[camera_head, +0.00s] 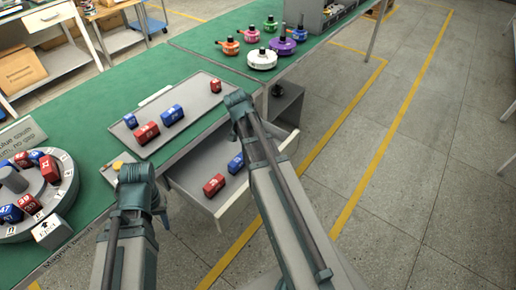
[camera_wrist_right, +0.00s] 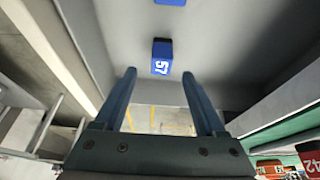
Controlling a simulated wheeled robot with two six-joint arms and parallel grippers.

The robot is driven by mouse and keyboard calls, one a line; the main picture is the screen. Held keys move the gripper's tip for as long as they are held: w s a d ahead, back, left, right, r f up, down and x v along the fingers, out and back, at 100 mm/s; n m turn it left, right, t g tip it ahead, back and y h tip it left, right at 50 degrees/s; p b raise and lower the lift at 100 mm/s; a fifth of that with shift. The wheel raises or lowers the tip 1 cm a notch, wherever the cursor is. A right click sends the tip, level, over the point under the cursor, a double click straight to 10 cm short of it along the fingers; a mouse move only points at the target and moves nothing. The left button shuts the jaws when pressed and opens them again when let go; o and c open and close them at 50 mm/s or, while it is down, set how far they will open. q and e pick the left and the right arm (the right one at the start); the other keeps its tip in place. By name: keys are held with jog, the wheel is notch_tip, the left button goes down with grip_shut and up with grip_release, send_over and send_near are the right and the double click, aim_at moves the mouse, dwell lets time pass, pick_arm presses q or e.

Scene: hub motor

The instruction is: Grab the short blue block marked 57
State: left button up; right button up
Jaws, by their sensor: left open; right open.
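The short blue block marked 57 (camera_wrist_right: 162,57) lies on a light grey surface in the right wrist view. It sits just past the fingertips of my right gripper (camera_wrist_right: 159,74), centred between them. That gripper is open and empty. In the head view an open drawer (camera_head: 190,185) holds a blue block (camera_head: 236,162) and a red block (camera_head: 213,185); I cannot read whether that blue one is 57. My right arm covers part of the drawer and hides its gripper. My left gripper (camera_head: 162,216) shows partly, low at the left of the drawer, holding nothing visible.
A grey tray (camera_head: 185,128) with red and blue blocks lies on the green table (camera_head: 90,107). A round holder (camera_head: 62,192) with several blocks stands at the left. Coloured motors (camera_head: 262,59) stand at the back. The drawer's walls lie close around my right gripper.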

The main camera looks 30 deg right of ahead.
jog(key=b+x, duration=0.4)
jog(key=shift+w+a+f, duration=0.1)
jog(key=shift+f, duration=0.45)
jog(key=shift+r, duration=0.1)
grip_shut()
